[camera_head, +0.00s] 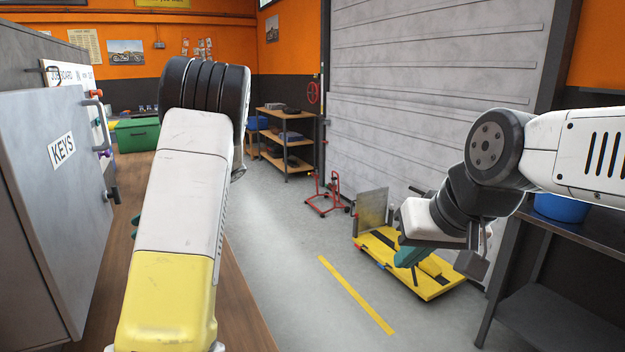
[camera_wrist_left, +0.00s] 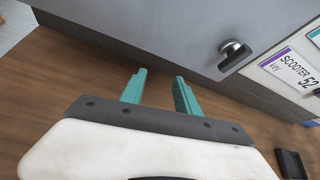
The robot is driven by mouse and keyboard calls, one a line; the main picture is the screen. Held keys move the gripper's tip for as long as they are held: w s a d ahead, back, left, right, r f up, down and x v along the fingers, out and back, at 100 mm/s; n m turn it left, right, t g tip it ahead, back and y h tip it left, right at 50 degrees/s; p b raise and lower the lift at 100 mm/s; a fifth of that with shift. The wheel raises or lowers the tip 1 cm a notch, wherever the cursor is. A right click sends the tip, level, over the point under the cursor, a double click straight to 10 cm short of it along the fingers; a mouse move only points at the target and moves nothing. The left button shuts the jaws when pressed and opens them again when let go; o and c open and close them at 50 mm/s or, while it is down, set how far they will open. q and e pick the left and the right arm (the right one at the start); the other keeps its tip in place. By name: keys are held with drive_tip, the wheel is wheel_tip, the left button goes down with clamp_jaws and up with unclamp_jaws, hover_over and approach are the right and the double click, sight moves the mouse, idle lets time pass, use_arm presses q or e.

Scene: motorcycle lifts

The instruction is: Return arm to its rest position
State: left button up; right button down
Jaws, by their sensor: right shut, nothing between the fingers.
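My left arm rises in front of the head camera over the wooden bench and hides most of its own hand; a bit of teal finger shows beside it. In the left wrist view my left gripper (camera_wrist_left: 158,84) has two teal fingers apart with nothing between them, above the bench top (camera_wrist_left: 62,85). The grey cabinet door marked KEYS (camera_head: 50,190) is beyond the fingertips; its handle (camera_wrist_left: 235,56) is apart from them. My right arm comes in from the right, bent, and its gripper (camera_head: 410,257) is shut and empty, pointing down over the floor area.
A board with hooks (camera_head: 98,112) is behind the cabinet door. A dark table (camera_head: 570,240) with a blue bin (camera_head: 562,207) stands under my right arm. A yellow platform (camera_head: 440,287) is on the floor behind the right gripper. The middle floor is clear.

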use_arm(q)
drive_tip(key=s+d+r+n+t+h, duration=0.3)
drive_tip(key=s+d+n+t+h, duration=0.2)
drive_tip(key=s+d, duration=0.5)
drive_tip(key=s+d+r+n+t+h, duration=0.3)
drive_tip(key=s+d+n+t+h, duration=0.2)
drive_tip(key=d, duration=1.2)
drive_tip(key=s+t+h, duration=0.1)
drive_tip(key=s+h, duration=0.2)
drive_tip(key=s, duration=0.1)
drive_tip(key=shift+s+d+r, duration=0.15)
drive_tip(key=shift+s+d, duration=0.1)
drive_tip(key=shift+s, duration=0.1)
